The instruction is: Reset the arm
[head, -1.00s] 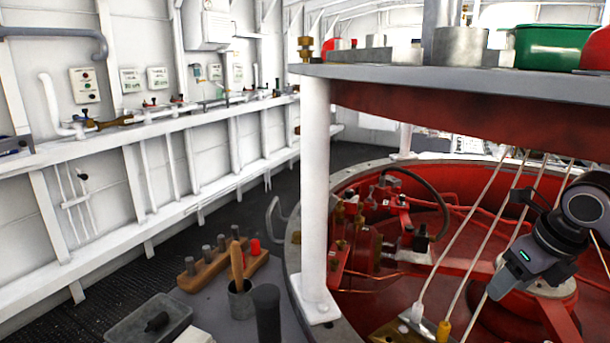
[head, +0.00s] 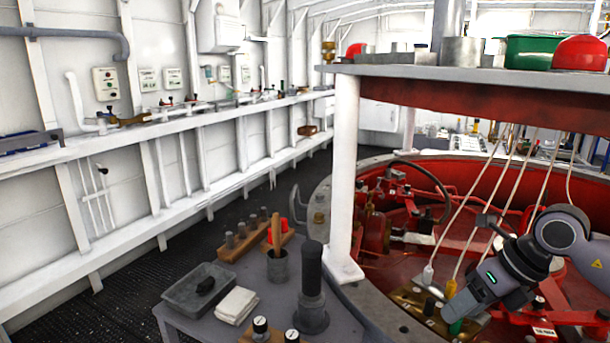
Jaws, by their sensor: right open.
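My right arm comes in from the right edge, with its dark wrist pointing down and to the left. My right gripper (head: 452,311) is open at the end of it, over the red round well. Its tips are close to a brass plate (head: 410,297) with cable plugs. A white plug (head: 428,275) stands beside the gripper, and a green plug (head: 456,326) shows just below its tips. I cannot tell whether the gripper touches any plug. My left gripper is not in view.
A white post (head: 344,180) holds up a grey shelf (head: 480,74) above the well. A green pot (head: 528,51) and a red bowl (head: 580,53) stand on it. At lower left, a grey bench holds a tray (head: 200,290), a cloth (head: 236,305) and a dark cylinder (head: 312,290).

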